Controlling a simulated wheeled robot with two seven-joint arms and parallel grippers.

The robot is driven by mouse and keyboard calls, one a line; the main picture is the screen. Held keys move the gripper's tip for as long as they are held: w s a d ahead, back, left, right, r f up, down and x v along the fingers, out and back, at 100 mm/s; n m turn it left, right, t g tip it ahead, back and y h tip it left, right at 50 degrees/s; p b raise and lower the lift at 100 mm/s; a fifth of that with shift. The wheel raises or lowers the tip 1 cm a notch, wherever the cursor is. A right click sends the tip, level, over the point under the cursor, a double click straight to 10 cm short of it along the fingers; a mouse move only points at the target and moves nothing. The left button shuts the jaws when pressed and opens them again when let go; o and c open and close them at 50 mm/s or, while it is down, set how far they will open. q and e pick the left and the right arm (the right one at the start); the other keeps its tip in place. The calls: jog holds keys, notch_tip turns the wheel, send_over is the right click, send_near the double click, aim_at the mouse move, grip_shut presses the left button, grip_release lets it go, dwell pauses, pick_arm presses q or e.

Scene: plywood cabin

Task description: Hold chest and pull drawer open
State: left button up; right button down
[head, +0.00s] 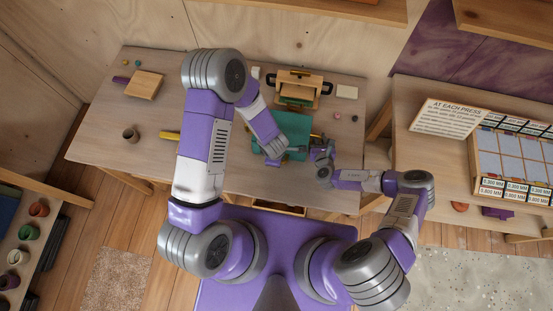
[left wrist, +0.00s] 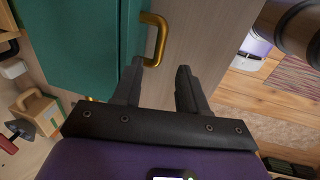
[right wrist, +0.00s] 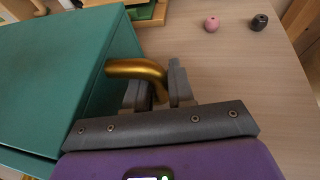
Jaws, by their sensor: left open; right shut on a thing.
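My right gripper (right wrist: 158,86) is shut on another brass handle (right wrist: 135,68) on the side of the chest (right wrist: 60,65). In the head view my right gripper (head: 318,152) is at the right of the chest. I cannot make out the drawer's state.
A wooden carrier with dark handles (head: 298,88) stands behind the chest. A pink ball and a dark ball (right wrist: 259,22) lie to the right. The table's left half is mostly clear.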

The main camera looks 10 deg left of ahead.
pick_arm(q)
jog(key=f, duration=0.3)
jog(key=w+f, duration=0.1)
jog(key=f, duration=0.3)
jog(key=shift+w, duration=0.2)
grip_shut()
